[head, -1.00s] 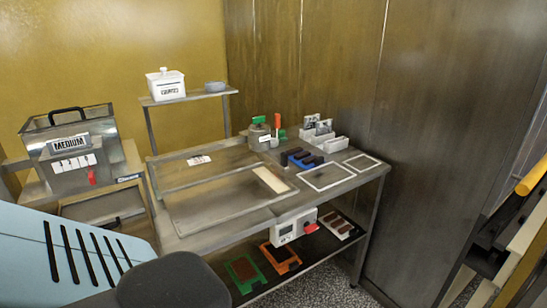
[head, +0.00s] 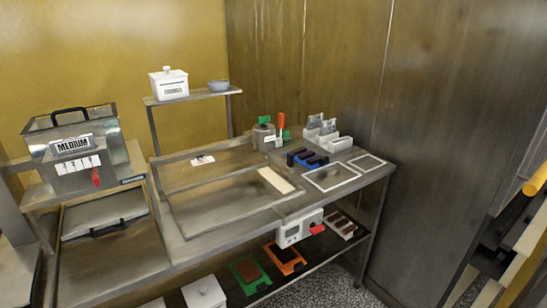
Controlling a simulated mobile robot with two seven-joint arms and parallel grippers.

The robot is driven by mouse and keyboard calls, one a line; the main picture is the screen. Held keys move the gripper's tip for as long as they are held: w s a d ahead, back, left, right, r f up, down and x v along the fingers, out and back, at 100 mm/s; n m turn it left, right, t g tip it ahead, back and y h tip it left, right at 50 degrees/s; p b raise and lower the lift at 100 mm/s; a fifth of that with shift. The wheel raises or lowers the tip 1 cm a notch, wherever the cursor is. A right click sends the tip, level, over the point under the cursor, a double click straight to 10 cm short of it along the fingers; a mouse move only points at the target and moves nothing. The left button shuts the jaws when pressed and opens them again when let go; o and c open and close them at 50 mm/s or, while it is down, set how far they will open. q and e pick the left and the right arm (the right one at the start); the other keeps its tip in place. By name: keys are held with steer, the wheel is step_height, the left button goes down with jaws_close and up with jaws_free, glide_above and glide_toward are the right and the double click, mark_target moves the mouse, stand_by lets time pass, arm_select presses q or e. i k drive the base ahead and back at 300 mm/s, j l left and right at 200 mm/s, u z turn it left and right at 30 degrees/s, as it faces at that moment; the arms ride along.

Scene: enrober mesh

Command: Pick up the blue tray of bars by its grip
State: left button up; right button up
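The blue tray of bars (head: 291,161) sits on the right part of the steel table, behind a white-outlined rectangle. Several dark bars (head: 306,156) lie in it. Its grip is too small to make out clearly. Neither of my grippers shows in the head view.
White holders (head: 338,144) stand behind the tray, and a metal pot (head: 262,137) stands to its left. White-outlined rectangles (head: 332,177) in front look empty. A shelf below holds a green tray (head: 250,284) and an orange tray (head: 297,266). A wall rises at the right.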

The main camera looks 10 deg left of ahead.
mark_target(310, 160)
steer(key=i+l, duration=0.2)
steer(key=l, duration=0.15)
steer(key=i+l+u, duration=0.1)
steer(key=i+l, duration=0.25)
steer(key=l, duration=0.3)
steer(key=i+l, duration=0.2)
steer(key=l, duration=0.15)
steer(key=i+l+u, duration=0.1)
steer(key=l, duration=0.25)
steer(key=i+l, duration=0.25)
steer(key=i+l+u, duration=0.1)
steer(key=l, duration=0.4)
steer(key=i+l, duration=0.2)
steer(key=l, duration=0.15)
